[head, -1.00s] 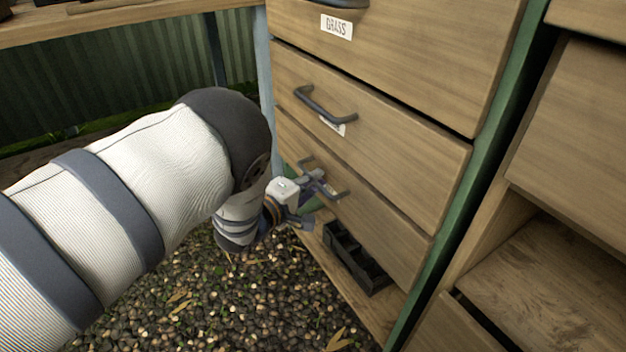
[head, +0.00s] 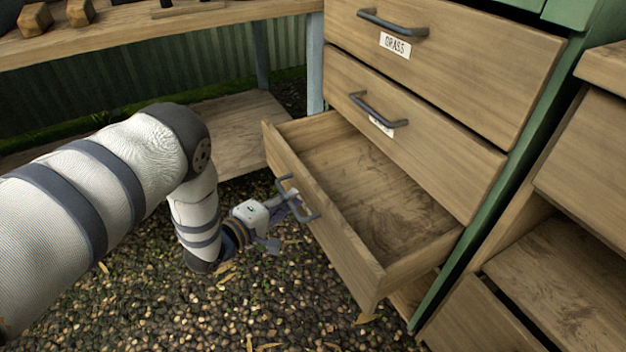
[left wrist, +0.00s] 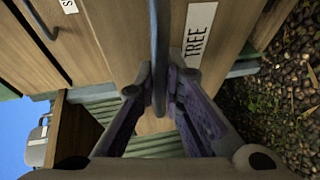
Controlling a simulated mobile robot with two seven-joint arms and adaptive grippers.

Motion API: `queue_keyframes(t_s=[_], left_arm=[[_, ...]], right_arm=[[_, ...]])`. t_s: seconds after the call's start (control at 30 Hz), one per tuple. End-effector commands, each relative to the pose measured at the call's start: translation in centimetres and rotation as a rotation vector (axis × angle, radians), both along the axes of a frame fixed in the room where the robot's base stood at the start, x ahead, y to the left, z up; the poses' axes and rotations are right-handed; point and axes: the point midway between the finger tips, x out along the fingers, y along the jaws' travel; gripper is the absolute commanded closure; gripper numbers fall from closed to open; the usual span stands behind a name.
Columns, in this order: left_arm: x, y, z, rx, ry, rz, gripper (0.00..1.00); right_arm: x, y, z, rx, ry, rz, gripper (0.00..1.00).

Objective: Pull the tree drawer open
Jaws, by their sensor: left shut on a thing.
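The tree drawer (head: 330,238) is the lowest of the three drawers in the head view. It stands well out from the cabinet and its inside looks empty. Its dark handle (head: 306,212) is on the front, and the same handle (left wrist: 160,45) runs between my fingers in the left wrist view. The TREE label (left wrist: 197,36) is beside it there. My left gripper (head: 288,203) is shut on the handle; it also shows in the left wrist view (left wrist: 160,92). My right gripper is not in view.
Above are a closed drawer with a partly hidden label (head: 381,125) and the closed GRASS drawer (head: 470,65). A wooden workbench (head: 200,20) stands at the back left. A wooden unit (head: 560,270) stands close on the right. Gravel ground (head: 200,310) is clear before the drawer.

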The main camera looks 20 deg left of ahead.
Motion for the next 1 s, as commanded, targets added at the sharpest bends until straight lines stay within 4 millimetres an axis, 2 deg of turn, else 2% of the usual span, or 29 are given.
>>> queue_keyframes(t_s=[0.03,0.2,0.4,0.6,0.97,1.0], left_arm=[[-1.0,1.1,0.6,0.003,-0.005,0.005,1.00],[-4.1,3.5,0.4,0.003,-0.004,0.005,1.00],[-6.3,5.2,0.2,0.003,-0.006,0.002,1.00],[-7.2,5.8,0.2,0.003,-0.006,0.001,1.00],[-7.3,5.9,0.1,0.003,-0.006,0.001,1.00],[-7.3,5.9,0.1,0.003,-0.006,0.001,0.82]], right_arm=[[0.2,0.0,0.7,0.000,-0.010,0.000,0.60],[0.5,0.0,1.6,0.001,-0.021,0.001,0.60],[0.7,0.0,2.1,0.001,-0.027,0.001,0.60],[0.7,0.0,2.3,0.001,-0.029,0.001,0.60],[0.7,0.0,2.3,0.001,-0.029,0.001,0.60],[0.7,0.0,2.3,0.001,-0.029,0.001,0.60]])
